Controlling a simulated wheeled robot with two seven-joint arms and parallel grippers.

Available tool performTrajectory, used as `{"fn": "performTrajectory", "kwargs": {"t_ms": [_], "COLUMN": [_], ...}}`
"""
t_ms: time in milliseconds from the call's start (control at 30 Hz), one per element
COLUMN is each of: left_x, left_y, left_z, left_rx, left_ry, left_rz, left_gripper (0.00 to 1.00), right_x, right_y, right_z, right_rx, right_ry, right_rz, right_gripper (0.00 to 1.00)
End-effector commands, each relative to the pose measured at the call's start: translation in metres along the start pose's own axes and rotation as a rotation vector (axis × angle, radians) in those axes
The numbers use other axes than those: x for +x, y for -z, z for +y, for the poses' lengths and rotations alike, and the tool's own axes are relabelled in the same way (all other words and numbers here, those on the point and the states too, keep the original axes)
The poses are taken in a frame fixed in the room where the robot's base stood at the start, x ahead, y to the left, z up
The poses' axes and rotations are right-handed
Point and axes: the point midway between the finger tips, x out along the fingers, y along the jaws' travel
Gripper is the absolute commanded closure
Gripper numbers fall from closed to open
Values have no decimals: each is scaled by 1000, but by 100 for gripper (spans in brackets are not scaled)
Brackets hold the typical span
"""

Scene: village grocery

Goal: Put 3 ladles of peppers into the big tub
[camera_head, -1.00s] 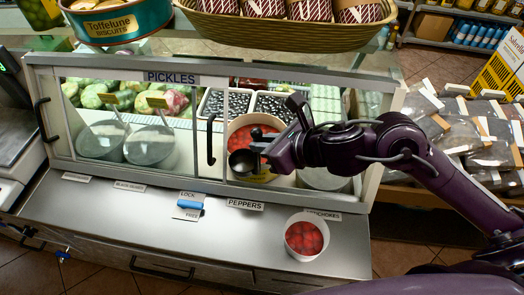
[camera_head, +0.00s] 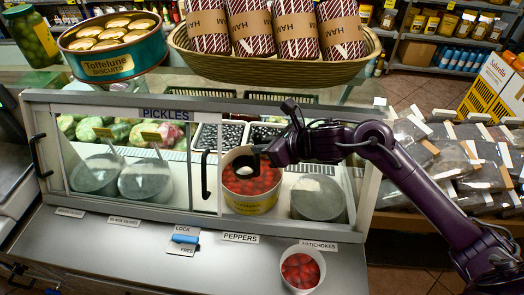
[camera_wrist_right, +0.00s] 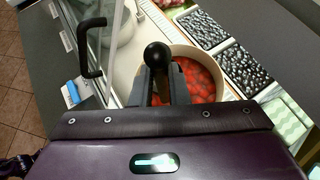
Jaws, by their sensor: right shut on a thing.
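A large round container of red peppers (camera_head: 250,205) stands inside the pickle cabinet, behind the PEPPERS label. My right gripper (camera_head: 266,154) reaches in over the container and is shut on the dark ladle. In the right wrist view the ladle's round black knob (camera_wrist_right: 157,55) shows between the fingers, above the peppers (camera_wrist_right: 203,80). The ladle's bowl is mostly hidden, so I cannot tell what it holds. A white tub (camera_head: 303,287) holding red peppers stands on the counter in front, near the ARTICHOKES label. My left gripper is not in view.
The cabinet's upright black handle (camera_head: 206,175) is just left of the pepper container. A lidded container (camera_head: 318,200) stands to its right, and olive trays (camera_head: 219,137) lie behind. A basket of ham (camera_head: 275,62) sits above. The counter left of the tub is largely clear.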

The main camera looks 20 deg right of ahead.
Motion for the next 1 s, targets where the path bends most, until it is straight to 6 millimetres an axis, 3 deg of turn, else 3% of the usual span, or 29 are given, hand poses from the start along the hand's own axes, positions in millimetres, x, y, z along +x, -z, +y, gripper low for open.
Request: {"fn": "performTrajectory", "kwargs": {"t_ms": [200, 1000], "left_x": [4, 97], "left_y": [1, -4], "left_z": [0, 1], "left_rx": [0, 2], "left_ry": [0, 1], "left_rz": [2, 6], "left_gripper": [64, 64], "right_x": [16, 63], "right_y": [5, 75], "right_z": [-18, -18], "right_rx": [2, -2], "right_ry": [-1, 1], "right_rz": [-3, -2], "right_gripper": [100, 100]}}
